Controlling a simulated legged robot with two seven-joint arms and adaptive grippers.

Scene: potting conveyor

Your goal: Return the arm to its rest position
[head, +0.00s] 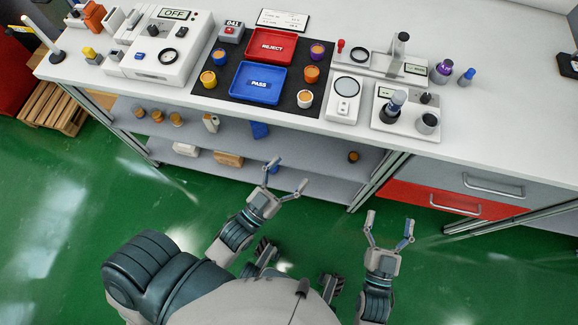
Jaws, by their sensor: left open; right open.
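My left gripper (286,177) is open and empty. It hangs in front of the workbench's lower shelves, below the bench top. My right gripper (389,221) is open and empty, in front of the red drawer side of the bench and apart from it. Both grippers point towards the bench and touch nothing that I can see. My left arm comes in from the lower left beside my body, and my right arm rises from the bottom edge.
The white bench top (480,120) holds a red REJECT tray (272,35), a blue PASS tray (258,98), several small pots and instruments. Below are grey shelves (290,185) and a red drawer (440,199). Green floor (60,190) is open at left; a pallet (52,108) stands there.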

